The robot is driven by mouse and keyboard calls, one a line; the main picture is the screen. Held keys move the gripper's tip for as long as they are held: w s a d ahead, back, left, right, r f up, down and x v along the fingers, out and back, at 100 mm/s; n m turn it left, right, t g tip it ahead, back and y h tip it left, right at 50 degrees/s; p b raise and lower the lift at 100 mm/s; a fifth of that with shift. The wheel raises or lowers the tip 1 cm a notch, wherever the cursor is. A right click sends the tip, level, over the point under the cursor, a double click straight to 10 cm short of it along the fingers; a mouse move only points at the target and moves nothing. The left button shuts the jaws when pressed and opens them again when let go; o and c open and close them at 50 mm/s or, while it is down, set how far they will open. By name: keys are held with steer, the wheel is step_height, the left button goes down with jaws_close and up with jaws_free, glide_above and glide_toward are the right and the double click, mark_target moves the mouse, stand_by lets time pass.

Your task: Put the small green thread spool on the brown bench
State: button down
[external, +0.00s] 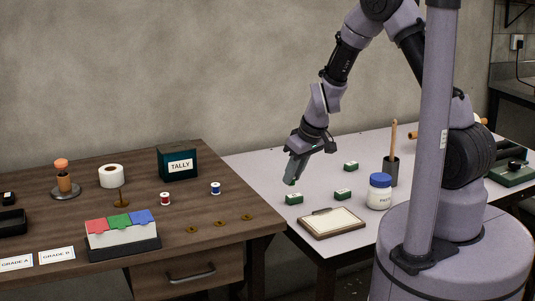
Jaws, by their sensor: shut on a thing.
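My gripper (292,181) points down over the left part of the white table, above and a little left of the small green boxes. It is shut on a small green thing at its fingertips, which I take to be the small green thread spool (291,183); the fingers hide most of it. The brown bench (219,173) is to the left of my gripper. A red thread spool (165,199) and a blue thread spool (215,188) stand upright on the bench.
Green boxes (294,198), a framed pad (332,223), and a white jar with a blue lid (379,192) are on the white table. The bench also holds a TALLY box (178,164), a colored-flap box (122,236) and small brass pieces (220,223). Its back right corner looks clear.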

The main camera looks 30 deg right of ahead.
steer(key=s+a+r+n, duration=0.1)
steer(key=s+a, duration=0.1)
steer(key=a, duration=0.4)
steer(key=s+a+r+n+y+p, duration=0.1)
steer(key=s+a+r+n, duration=0.1)
steer(key=a, duration=0.3)
steer(key=s+a+r+n+g, duration=0.1)
steer(key=s+a+r+n, duration=0.1)
steer(key=s+a, duration=0.2)
steer(key=shift+s+a+y+p, duration=0.1)
steer(key=shift+a+y+p, duration=0.2)
steer(key=shift+a, duration=1)
steer(key=b, duration=0.2)
glide_above(188, 198)
steer(key=s+d, duration=0.1)
steer(key=d, duration=0.1)
steer(key=shift+s+a+f, duration=0.1)
steer(key=shift+a+f, duration=0.05)
steer(key=shift+f, duration=0.3)
steer(key=shift+s+a+f, duration=0.1)
steer(key=shift+f, duration=0.3)
steer(key=b+x, duration=0.3)
steer(key=shift+s+d+f, duration=0.1)
steer(key=shift+d+f, duration=0.1)
steer(key=shift+f, duration=0.3)
steer(key=shift+r, duration=0.25)
steer(key=shift+f, duration=0.25)
steer(key=c, duration=1.3)
jaws_free()
steer(key=shift+r, duration=0.1)
